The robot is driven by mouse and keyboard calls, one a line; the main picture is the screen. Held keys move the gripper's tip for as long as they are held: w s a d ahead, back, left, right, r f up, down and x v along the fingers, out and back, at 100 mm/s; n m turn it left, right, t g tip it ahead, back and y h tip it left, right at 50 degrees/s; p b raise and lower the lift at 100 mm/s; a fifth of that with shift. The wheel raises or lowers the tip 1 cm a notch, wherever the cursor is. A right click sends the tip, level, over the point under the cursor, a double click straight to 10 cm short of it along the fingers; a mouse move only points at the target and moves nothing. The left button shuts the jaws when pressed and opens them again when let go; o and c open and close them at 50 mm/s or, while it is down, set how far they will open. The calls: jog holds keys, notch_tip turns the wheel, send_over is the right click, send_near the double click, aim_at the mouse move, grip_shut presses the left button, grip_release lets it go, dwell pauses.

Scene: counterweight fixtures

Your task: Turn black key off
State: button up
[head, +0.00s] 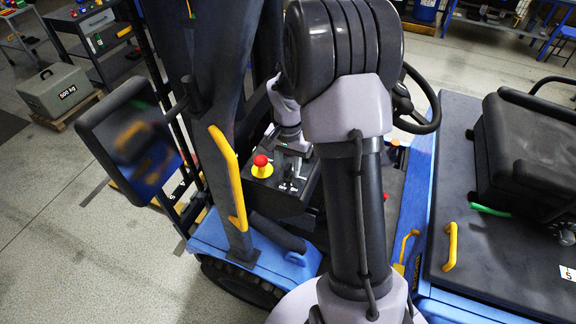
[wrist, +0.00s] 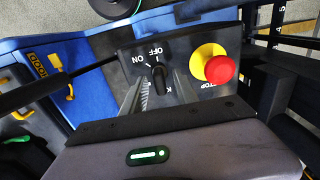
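The black key (wrist: 157,77) stands on a dark control panel (wrist: 125,54) in the wrist view, with white ON and OFF lettering beyond it. I cannot tell for sure which mark it points to. My gripper (wrist: 159,86) is open, with one finger on each side of the key and gaps visible between. In the head view my gripper (head: 292,148) is over the panel (head: 262,199), right of the red button. There I cannot clearly make out the key's position.
A red stop button (wrist: 219,69) on a yellow base sits right beside the key on the panel. In the head view, a yellow grab handle (head: 229,180) on a post stands left of the panel. A steering wheel (head: 424,125) is behind my arm to the right.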

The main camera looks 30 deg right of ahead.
aim_at(288, 166)
notch_tip(288, 166, up, 17)
jog(key=p, duration=0.2)
jog(key=shift+r, duration=0.2)
